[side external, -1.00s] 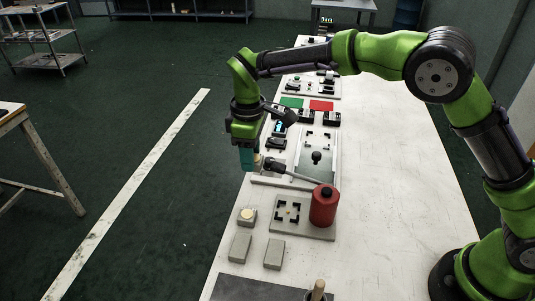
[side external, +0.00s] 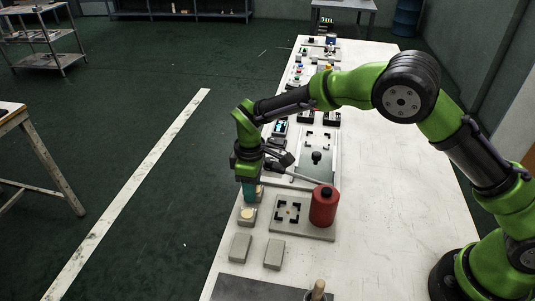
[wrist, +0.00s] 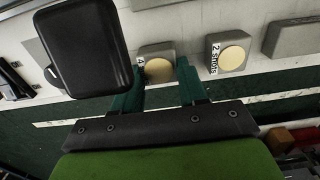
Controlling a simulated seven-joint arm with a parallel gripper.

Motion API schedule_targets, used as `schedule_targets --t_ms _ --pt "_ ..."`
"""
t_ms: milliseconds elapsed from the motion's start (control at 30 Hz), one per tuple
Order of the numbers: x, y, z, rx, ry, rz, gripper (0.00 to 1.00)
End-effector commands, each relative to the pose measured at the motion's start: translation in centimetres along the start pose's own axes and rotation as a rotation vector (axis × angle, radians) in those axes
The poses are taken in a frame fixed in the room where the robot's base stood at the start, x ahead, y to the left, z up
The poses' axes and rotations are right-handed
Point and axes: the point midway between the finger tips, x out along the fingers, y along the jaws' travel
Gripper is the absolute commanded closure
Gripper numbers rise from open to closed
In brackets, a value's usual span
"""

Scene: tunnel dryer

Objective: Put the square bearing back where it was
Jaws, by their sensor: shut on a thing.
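My gripper (side external: 250,196) points down over the near left part of the white bench. In the wrist view its two teal fingers (wrist: 160,72) are shut on a small grey square block with a cream round face, which I take to be the square bearing (wrist: 158,64). A finger partly covers its label. In the side view the fingers hide most of it. I cannot tell whether it touches the bench. A similar grey block labelled "2 slots" (wrist: 228,53) lies just beside it; this block also shows in the side view (side external: 247,215).
Two plain grey blocks (side external: 240,247) (side external: 274,254) lie nearer the camera. A grey plate (side external: 304,230) with black corner brackets and a red cylinder (side external: 323,206) stand to the right. The bench's left edge is close to my gripper. The bench's right side is clear.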

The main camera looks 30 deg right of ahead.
Motion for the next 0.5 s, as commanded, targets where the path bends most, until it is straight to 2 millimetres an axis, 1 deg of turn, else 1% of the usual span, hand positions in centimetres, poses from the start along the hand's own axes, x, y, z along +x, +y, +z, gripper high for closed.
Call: schedule_targets --t_ms 67,100,233,267,500 --pt "0.18 0.02 -0.02 0.0 0.001 0.0 1.0" --pt "0.31 0.02 0.01 0.0 0.0 0.0 0.56" --pt "0.25 0.01 0.0 0.0 0.0 0.0 0.37" --pt "0.25 0.01 0.0 0.0 0.0 0.0 0.32" --pt "0.22 0.01 0.0 0.0 0.0 0.0 0.32"
